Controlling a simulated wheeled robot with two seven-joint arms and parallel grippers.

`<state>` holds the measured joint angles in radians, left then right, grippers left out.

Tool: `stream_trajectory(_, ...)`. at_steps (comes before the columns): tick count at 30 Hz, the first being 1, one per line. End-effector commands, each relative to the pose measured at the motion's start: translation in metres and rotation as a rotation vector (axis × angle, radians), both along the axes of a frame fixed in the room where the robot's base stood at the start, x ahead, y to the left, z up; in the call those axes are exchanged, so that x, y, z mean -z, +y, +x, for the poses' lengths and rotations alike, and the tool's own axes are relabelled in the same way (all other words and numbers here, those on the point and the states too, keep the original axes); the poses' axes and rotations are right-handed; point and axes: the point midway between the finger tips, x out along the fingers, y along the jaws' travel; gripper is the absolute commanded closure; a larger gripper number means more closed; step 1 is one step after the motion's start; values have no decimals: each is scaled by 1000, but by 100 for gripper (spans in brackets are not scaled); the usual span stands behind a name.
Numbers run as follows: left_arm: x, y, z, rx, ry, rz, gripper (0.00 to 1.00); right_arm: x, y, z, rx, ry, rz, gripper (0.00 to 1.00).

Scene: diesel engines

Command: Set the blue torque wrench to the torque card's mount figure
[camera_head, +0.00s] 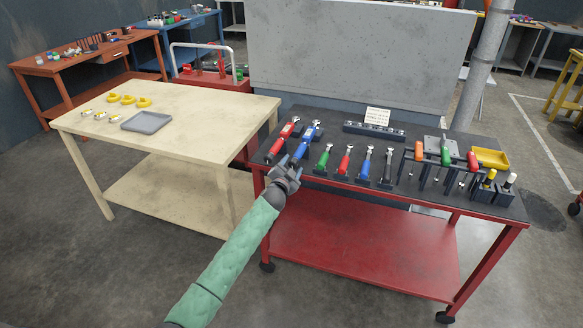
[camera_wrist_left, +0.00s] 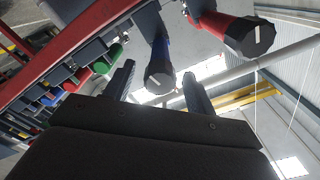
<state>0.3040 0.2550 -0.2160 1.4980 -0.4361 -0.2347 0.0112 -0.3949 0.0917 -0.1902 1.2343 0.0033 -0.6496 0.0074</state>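The blue torque wrench (camera_head: 307,140) lies at the left end of the dark-topped cart, its handle end toward me. Its dark end knob (camera_wrist_left: 160,78), with a pale mark, shows in the left wrist view. My left gripper (camera_head: 290,164) is at that handle end. Its two fingers stand apart on either side of the knob, with gaps visible, so it is open; contact cannot be told. The torque card (camera_head: 377,116) stands upright at the cart's back; its writing is too small to read. My right gripper is not in view.
A red wrench (camera_head: 284,135) lies just left of the blue one; its knob (camera_wrist_left: 249,37) shows close by. Smaller coloured tools (camera_head: 345,160) and racked screwdrivers (camera_head: 445,155) fill the cart rightward. A socket rail (camera_head: 374,131) sits behind. A pale table (camera_head: 190,115) stands left.

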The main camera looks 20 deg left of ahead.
Motion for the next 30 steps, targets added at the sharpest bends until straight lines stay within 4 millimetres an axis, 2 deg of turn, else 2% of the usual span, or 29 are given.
stream_trajectory(7, 0, 0, -1, 0, 0, 0, 45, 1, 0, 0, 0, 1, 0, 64)
stream_trajectory(11, 2, 1, -9, 0, 0, 0, 45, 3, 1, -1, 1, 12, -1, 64)
stream_trajectory(14, 4, 1, -22, 1, 1, -1, 45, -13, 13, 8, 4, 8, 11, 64)
stream_trajectory(21, 3, 2, -57, 1, 0, 0, 45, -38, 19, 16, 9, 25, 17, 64)
stream_trajectory(30, 1, 3, -77, 0, 0, 0, 45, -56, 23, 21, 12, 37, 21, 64)
